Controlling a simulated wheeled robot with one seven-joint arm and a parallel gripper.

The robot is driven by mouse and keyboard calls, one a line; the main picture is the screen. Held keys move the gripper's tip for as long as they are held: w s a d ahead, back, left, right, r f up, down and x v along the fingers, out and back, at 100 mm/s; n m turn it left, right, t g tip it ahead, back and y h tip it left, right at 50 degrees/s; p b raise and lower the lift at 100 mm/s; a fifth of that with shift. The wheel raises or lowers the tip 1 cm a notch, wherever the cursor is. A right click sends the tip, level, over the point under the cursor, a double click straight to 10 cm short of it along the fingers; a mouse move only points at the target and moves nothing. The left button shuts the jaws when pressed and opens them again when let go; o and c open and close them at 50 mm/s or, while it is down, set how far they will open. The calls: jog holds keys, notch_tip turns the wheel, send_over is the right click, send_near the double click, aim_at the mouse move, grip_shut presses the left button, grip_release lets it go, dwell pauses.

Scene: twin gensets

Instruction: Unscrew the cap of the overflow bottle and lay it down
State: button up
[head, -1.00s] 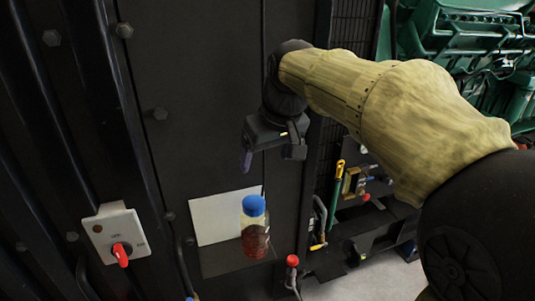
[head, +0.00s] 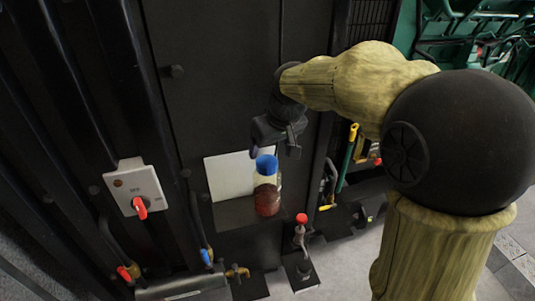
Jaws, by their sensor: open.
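The overflow bottle (head: 267,195) stands upright on a small dark shelf against the black panel in the head view. It is clear, with dark red liquid in its lower part. Its blue cap (head: 266,164) is on top. My gripper (head: 273,151) is open and empty, pointing down just above and behind the cap in the picture. One finger shows to the left of the cap and the other to the right. I cannot tell whether either finger touches the cap.
A white plate (head: 222,178) is behind the bottle, and the shelf (head: 231,215) has bare room left of it. A switch box (head: 135,187) with a red knob is at left. A red-topped lever (head: 301,219) stands at lower right. Green-handled tools (head: 347,158) hang right.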

aim_at(266, 159)
jog(key=p+x, duration=0.1)
jog(key=x, duration=0.5)
jog(key=shift+c, duration=0.3)
jog(key=c, duration=1)
jog(key=n+y, duration=0.1)
jog(key=n, duration=0.2)
jog(key=shift+w+g, duration=0.1)
jog(key=shift+g, duration=0.3)
jog(key=shift+r+n+y, duration=0.15)
jog(key=shift+n+y, duration=0.15)
jog(key=shift+n, duration=0.5)
